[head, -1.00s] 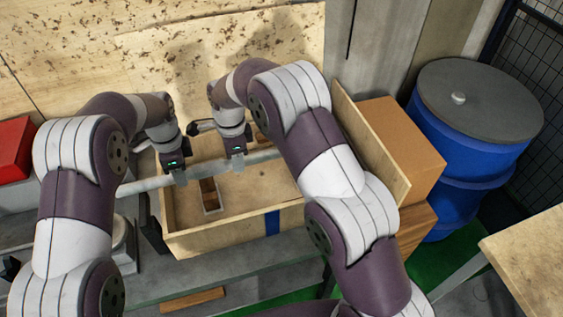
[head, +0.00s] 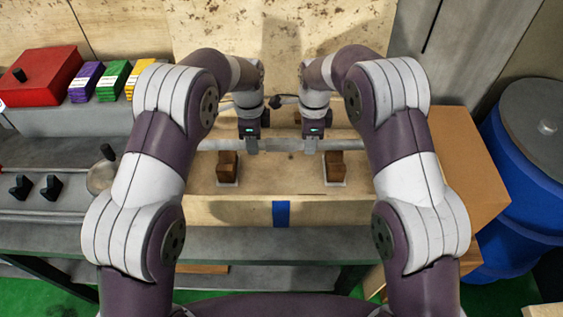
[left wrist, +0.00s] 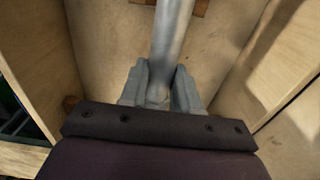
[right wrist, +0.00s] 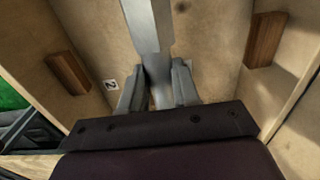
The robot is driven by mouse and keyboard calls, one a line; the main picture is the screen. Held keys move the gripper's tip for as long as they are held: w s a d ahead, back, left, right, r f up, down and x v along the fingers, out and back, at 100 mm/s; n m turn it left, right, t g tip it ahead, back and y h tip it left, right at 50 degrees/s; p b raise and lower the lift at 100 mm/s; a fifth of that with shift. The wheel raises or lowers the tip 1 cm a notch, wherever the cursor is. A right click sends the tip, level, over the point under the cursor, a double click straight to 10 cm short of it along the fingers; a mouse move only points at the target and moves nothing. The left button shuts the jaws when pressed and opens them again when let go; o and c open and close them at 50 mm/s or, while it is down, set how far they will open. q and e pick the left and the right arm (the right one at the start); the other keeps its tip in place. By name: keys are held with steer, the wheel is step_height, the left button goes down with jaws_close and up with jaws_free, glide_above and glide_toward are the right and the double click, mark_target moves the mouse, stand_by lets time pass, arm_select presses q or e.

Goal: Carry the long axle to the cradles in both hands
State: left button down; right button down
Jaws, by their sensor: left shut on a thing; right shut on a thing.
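The long axle (head: 282,145) is a grey metal bar lying crosswise in the head view, level across the open wooden crate (head: 250,213). My left gripper (head: 249,145) is shut on it left of its middle, and my right gripper (head: 311,145) is shut on it further right. The left wrist view shows the axle (left wrist: 172,40) between the left fingers, and the right wrist view shows it (right wrist: 148,25) between the right fingers. Brown wooden cradle blocks stand in the crate, a left one (head: 228,166) and a right one (head: 335,165), nearer me than the axle. The axle's ends are partly hidden by my arms.
A cardboard box (head: 470,160) and a blue drum (head: 525,180) stand to the right. A red box (head: 42,75) and coloured packs (head: 113,80) sit at the back left. The grinder bed with black knobs (head: 50,187) is at the left. A grey bench edge runs in front of the crate.

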arm_select(q)
steer(key=shift+w, duration=0.1)
arm_select(e)
steer(key=shift+w, duration=0.1)
